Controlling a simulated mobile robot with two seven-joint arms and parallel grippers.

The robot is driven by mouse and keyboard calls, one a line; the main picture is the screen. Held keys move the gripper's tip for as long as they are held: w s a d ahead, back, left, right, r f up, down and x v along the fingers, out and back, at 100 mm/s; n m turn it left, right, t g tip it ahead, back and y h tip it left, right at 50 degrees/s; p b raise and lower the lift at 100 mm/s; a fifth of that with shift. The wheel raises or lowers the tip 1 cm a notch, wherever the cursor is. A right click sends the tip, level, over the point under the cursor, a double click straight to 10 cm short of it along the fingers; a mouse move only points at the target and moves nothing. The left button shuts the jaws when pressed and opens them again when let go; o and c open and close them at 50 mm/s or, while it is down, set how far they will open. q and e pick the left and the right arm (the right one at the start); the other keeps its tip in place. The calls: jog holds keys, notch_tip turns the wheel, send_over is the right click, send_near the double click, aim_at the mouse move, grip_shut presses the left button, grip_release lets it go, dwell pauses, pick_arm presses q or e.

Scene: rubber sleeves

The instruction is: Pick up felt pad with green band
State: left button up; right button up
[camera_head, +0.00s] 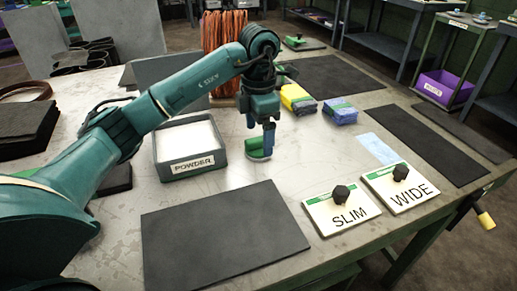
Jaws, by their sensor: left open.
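My right gripper is out of view.
The POWDER tray (192,174) stands just left of the gripper. A dark mat (223,236) lies in front. Yellow (297,97) and blue-purple (340,111) folded cloths lie behind right.

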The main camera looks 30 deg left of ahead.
aim_at(259, 138)
pick_arm(q)
jog(key=shift+f, duration=1.5)
jog(key=shift+c, duration=0.2)
jog(key=c, duration=1)
